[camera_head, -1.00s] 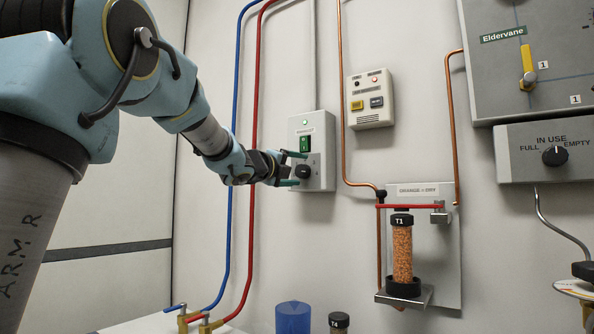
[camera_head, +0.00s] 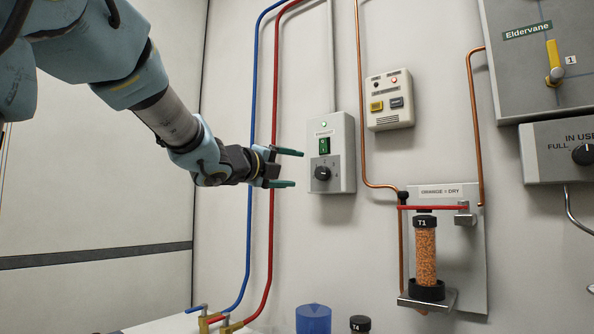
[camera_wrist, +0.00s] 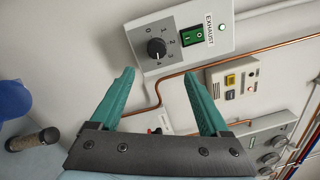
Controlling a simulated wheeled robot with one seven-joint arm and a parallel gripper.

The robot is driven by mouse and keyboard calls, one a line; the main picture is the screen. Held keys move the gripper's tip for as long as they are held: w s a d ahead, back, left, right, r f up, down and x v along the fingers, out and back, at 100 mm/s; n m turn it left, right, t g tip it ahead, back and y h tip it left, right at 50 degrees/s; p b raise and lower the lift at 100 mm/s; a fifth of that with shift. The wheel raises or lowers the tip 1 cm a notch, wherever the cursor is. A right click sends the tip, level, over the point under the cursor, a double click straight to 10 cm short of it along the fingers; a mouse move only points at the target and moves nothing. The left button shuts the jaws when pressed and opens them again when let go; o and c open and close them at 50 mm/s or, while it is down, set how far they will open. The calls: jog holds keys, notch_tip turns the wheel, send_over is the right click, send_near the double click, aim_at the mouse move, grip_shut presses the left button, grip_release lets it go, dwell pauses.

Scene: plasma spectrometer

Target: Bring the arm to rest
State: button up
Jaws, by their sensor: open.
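My gripper (camera_head: 287,168) is open and empty, its two green fingers apart, left of the exhaust control box (camera_head: 343,165) on the wall. The box's black knob (camera_head: 322,173) stands clear of the fingers. In the wrist view my gripper (camera_wrist: 165,100) spans empty space, and the exhaust box (camera_wrist: 178,38) is beyond the fingertips. Its knob (camera_wrist: 156,48) has a scale of numbers around it. The green switch (camera_wrist: 193,37) and a lit green lamp (camera_wrist: 222,28) are beside it. My arm reaches in from the upper left.
Blue and red pipes run down the wall behind my gripper. A grey panel holds the orange-filled tube T1 (camera_head: 426,255) at right. A small alarm-like box (camera_head: 390,100) hangs above. A blue cup (camera_head: 313,320) and tube T4 (camera_head: 360,324) stand below on the bench.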

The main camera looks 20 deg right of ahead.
jog(key=shift+a, duration=0.1)
dwell(0.4)
jog(key=w+a+f+n+t+y, duration=0.1)
jog(key=w+a+f+n+y, duration=0.1)
jog(key=a+f+n+y, duration=0.35)
jog(key=w+a+f+n+y, duration=0.2)
jog(key=w+a+f+n, duration=0.1)
jog(key=a+f+n, duration=0.65)
jog(key=w+a+f+n+t+y, duration=0.15)
jog(key=a+f+n+y, duration=0.3)
jog(key=f, duration=0.55)
jog(key=s+a+f+n+g+y, duration=0.2)
jog(key=s+a+f+n+g, duration=0.3)
jog(key=s+a+f+n, duration=0.35)
jog(key=s+a+f+n+g+y, duration=0.2)
jog(key=s+a+f+n+g, duration=0.35)
jog(key=s+f, duration=0.55)
notch_tip(320, 180, up, 25)
jog(key=p, duration=2.5)
jog(key=shift+a+f+t, duration=0.2)
jog(key=shift+a+t, duration=0.05)
jog(key=shift+t, duration=0.05)
jog(key=shift+c, duration=0.2)
